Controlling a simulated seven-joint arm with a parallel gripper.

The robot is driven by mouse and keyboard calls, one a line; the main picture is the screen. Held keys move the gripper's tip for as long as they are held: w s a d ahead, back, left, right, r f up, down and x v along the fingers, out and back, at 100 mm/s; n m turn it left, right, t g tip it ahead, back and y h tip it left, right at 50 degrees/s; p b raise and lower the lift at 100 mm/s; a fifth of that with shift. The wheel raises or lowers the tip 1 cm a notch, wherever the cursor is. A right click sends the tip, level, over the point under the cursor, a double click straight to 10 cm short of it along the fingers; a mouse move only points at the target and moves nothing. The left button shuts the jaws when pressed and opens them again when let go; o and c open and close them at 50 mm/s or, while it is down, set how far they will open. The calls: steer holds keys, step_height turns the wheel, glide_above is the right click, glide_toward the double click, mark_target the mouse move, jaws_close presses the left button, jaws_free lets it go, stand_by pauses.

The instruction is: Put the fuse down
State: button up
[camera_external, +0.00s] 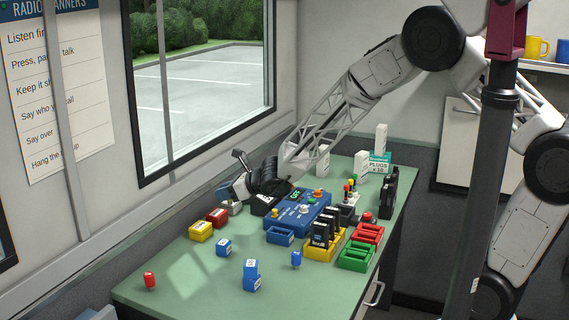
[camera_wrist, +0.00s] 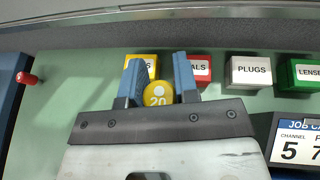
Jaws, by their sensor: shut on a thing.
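A round yellow fuse (camera_wrist: 157,95) marked 20 sits between the two blue fingers of my gripper (camera_wrist: 160,65) in the wrist view. The fingers are shut on it. In the external view my gripper (camera_external: 234,188) is low near the window side of the green table, by the row of small boxes. I cannot make out the fuse there. In the wrist view a yellow box (camera_wrist: 149,61) lies beyond the fuse, its label partly hidden by a finger. I cannot tell how high the fuse is above the table.
Beside it stand a red box (camera_wrist: 200,68), a white PLUGS box (camera_wrist: 250,72) and a green box (camera_wrist: 300,74). A blue console (camera_external: 298,217), a yellow tray (camera_external: 322,254) and red and green trays (camera_external: 357,257) fill the table's right. Blue blocks (camera_external: 251,275) stand in front.

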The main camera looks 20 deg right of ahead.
steer(key=s+a+n+g+y, duration=0.1)
steer(key=s+a+n+g, duration=0.1)
steer(key=s+a, duration=0.6)
steer(key=s+a+n+g+y, duration=0.1)
steer(key=s+a+n+g, duration=0.1)
steer(key=s+a, duration=0.6)
steer(key=a, duration=0.5)
steer(key=shift+r+g, duration=0.15)
steer(key=shift+g, duration=0.25)
steer(key=shift+f, duration=3.15)
steer(key=shift+f, duration=1.85)
steer(key=shift+f, duration=0.2)
